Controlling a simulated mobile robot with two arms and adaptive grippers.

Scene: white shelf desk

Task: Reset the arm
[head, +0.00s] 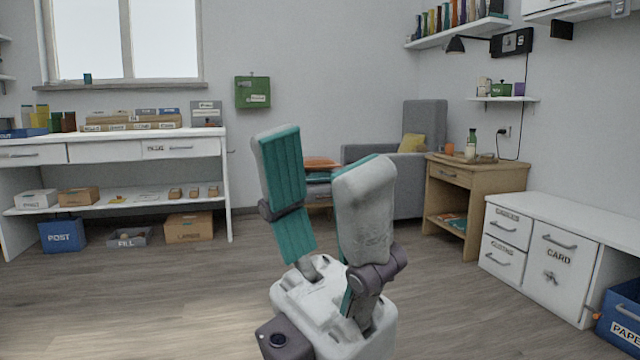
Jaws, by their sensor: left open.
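My left gripper (320,152) stands large in the middle of the head view, close to the camera. Its two fingers point up and are spread apart, with teal pads and pale grey backs. Nothing is between them. The gripper is in front of the floor and hides part of the armchair (424,127) and of the floor behind it. My right gripper does not show.
A white shelf desk (110,205) with boxes stands at the left. A blue POST box (62,234) is on the floor under it. A wooden side table (452,196) and white drawers (556,252) stand at the right. The wooden floor (170,295) between is clear.

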